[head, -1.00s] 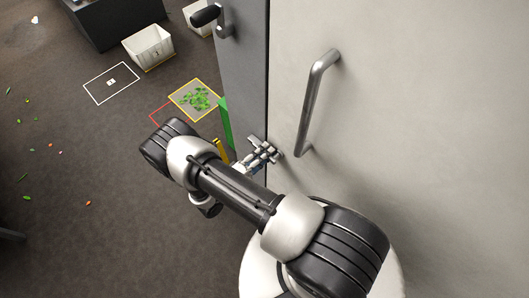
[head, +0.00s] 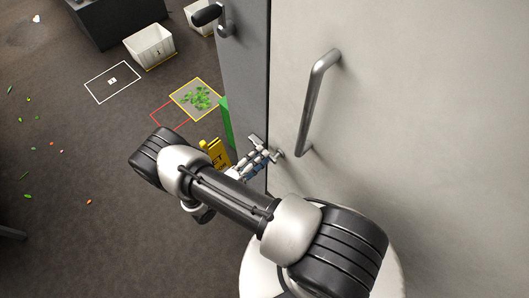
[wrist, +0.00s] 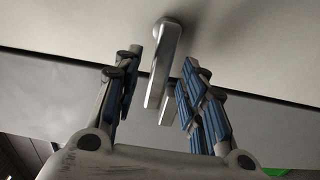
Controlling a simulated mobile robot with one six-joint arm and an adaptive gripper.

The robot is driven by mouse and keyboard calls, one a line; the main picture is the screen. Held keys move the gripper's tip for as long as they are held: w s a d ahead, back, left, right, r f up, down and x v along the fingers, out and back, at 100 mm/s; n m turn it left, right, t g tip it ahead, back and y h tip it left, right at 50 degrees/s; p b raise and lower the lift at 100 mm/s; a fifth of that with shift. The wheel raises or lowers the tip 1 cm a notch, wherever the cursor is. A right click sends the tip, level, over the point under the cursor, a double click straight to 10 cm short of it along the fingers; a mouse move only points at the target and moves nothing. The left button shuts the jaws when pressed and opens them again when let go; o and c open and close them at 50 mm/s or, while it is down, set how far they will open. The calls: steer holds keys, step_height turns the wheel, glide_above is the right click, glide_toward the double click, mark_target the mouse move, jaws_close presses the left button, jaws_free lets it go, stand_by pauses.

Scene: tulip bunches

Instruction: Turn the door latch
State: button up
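The door latch (wrist: 166,62) is a silver metal lever in the wrist view. It hangs from its round mount on the pale door and points down. My gripper (wrist: 162,82) is open, with one finger to the left of the lever and one to the right. Gaps show on both sides, so the gripper holds nothing. There the fingers and arm mostly hide the latch.
A long metal pull handle (head: 311,102) stands out from the pale door (head: 420,110). A yellow sign (head: 214,153) and a green strip (head: 226,122) stand close beside my gripper. Open floor lies farther left.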

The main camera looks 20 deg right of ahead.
steer(key=v, duration=0.9)
steer(key=shift+r, duration=0.15)
steer(key=d+r+m+g+y, duration=0.2)
steer(key=r+g+y, duration=0.2)
steer(key=r, duration=0.7)
steer(key=d+r+m+g+y, duration=0.1)
steer(key=r+m+g+y, duration=0.3)
steer(key=r, duration=0.7)
steer(key=s+d+r+n+t+y, duration=0.1)
steer(key=s+r+n+t+y, duration=0.1)
steer(key=s+r+t+y, duration=0.4)
steer(key=shift+s+d+r+t+y, duration=0.35)
steer(key=shift+s+r+y, duration=1.15)
steer(key=shift+s+r, duration=3.15)
steer(key=shift+w+r, duration=0.8)
steer(key=shift+w, duration=0.1)
